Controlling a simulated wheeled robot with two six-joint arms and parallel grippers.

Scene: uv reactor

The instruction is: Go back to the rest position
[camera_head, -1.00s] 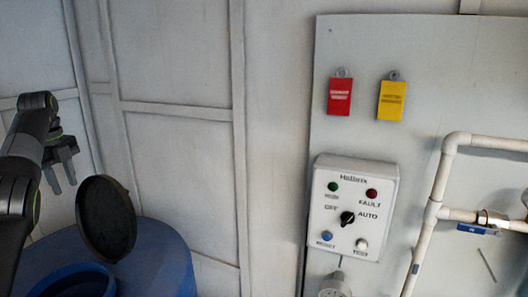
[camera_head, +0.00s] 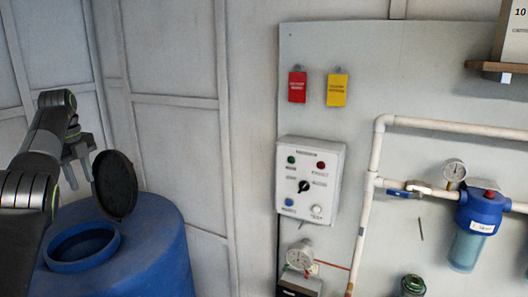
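My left gripper (camera_head: 82,183) is in the left part of the head view, pointing down. Its two fingers are apart with nothing seen between them. It is above the blue tank (camera_head: 160,240), just left of the black round lid (camera_head: 115,186). The lid stands tilted up beside the tank's round opening (camera_head: 82,247). The fingertips are close to the lid's left edge; I cannot tell whether they touch. My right gripper is not in view.
A grey panel carries a white control box (camera_head: 310,178), a red tag (camera_head: 298,87), a yellow tag (camera_head: 338,90), white pipes (camera_head: 369,210), a blue filter housing (camera_head: 473,228) and gauges. A shelf (camera_head: 497,67) is at top right. Wall space right of the lid is bare.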

